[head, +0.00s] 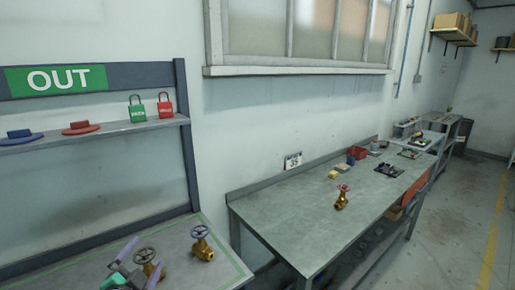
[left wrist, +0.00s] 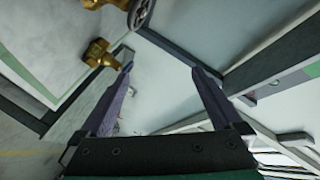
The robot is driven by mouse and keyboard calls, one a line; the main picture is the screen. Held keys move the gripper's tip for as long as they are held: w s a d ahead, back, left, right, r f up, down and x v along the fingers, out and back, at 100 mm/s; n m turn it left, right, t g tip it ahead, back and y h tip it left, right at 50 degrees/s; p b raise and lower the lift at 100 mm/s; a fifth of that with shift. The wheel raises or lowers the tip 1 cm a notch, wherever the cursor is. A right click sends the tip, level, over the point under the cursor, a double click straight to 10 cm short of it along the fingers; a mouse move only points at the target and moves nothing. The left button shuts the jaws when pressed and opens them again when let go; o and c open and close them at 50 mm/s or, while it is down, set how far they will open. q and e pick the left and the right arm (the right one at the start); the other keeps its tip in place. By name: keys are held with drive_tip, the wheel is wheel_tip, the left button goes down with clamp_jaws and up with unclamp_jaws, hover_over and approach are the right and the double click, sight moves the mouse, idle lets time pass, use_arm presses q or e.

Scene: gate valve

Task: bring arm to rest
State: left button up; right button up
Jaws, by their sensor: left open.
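My left gripper (head: 150,251) is at the bottom of the head view, with two purple fingers spread apart and nothing between them that I can make out. It also shows in the left wrist view (left wrist: 163,70), open and empty. A brass gate valve with a dark grey handwheel (head: 145,256) stands behind the fingers, partly hidden. Another brass valve with a blue handwheel (head: 200,246) stands just to the right on the same bench. Brass valve parts (left wrist: 98,54) and a grey handwheel (left wrist: 140,12) show at the top of the left wrist view, beyond the fingertips. My right gripper is out of view.
A valve with a red handwheel (head: 342,198) stands on the long grey bench (head: 290,225), with small boxes and parts farther back. A rack with an OUT sign (head: 56,79) holds discs and green and red padlocks. The floor (head: 455,220) at the right is clear.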

use_arm(q)
drive_tip(key=s+d+f+n+g+h, duration=0.1)
drive_tip(key=s+d+f+n+g, duration=0.1)
drive_tip(key=s+f+n+g, duration=0.55)
drive_tip(key=s+d+f+g+h, duration=0.1)
drive_tip(key=s+d+f+g, duration=0.25)
drive_tip(key=s+f, duration=0.8)
wheel_tip(320, 180, down, 25)
drive_tip(key=s+g+b, duration=0.2)
drive_tip(key=s+b, duration=0.1)
drive_tip(key=b, duration=0.2)
drive_tip(key=s+a+f+b, duration=0.2)
drive_tip(key=s+f, duration=0.6)
drive_tip(key=f, duration=0.3)
drive_tip(key=s+a+f+g+b, duration=0.1)
drive_tip(key=s+f+b, duration=0.2)
drive_tip(key=s+f, duration=0.6)
wheel_tip(320, 180, down, 2)
drive_tip(key=shift+s+a+f, duration=0.1)
drive_tip(key=shift+s+a, duration=0.15)
drive_tip(key=shift+a, duration=0.15)
